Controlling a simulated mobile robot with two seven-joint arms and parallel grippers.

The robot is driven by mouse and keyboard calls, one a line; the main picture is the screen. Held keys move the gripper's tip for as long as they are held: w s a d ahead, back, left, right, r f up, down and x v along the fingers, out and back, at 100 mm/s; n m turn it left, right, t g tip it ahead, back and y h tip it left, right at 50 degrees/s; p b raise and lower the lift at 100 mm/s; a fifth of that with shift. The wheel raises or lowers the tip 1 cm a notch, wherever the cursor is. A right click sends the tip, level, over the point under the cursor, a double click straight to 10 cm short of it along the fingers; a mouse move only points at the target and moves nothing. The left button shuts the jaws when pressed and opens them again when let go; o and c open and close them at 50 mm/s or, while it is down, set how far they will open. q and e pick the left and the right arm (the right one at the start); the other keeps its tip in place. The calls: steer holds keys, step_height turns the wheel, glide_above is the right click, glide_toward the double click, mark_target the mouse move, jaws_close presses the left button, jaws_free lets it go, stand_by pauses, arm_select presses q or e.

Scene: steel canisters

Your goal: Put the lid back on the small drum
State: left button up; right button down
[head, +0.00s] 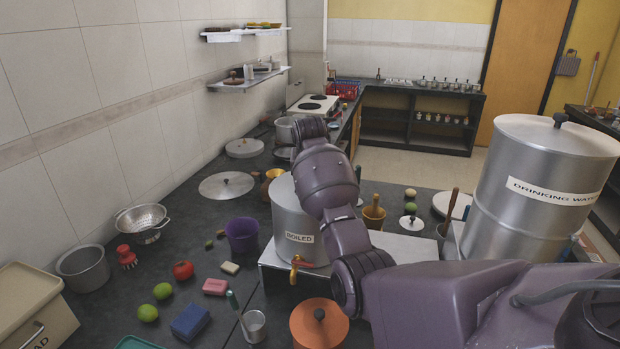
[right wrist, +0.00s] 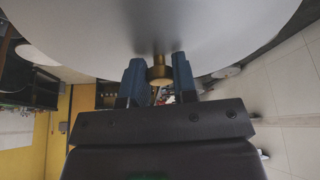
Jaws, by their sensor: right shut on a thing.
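The small steel drum (head: 292,222), labelled BOILED and with a tap low on its front, stands on a silver stand. My right arm crosses in front of its right side, and I cannot tell whether its top is open. In the right wrist view my right gripper (right wrist: 158,66) has its blue fingers shut on the brass knob (right wrist: 160,75) of a broad pale grey lid (right wrist: 70,35). The lid fills the upper part of that view. In the head view the right fingers and held lid are hidden behind my arm. My left gripper is not in view.
The large DRINKING WATER drum (head: 530,205) stands at the right. A flat lid (head: 227,185) lies on the counter left of the small drum. A purple cup (head: 242,236), a colander (head: 143,220) and an orange lidded pot (head: 310,332) stand nearby. Fruit and sponges lie front left.

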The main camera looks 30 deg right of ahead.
stand_by(0.3)
steer(key=shift+c, duration=1.7)
jaws_free()
steer(key=shift+r, duration=3.5)
jaws_close()
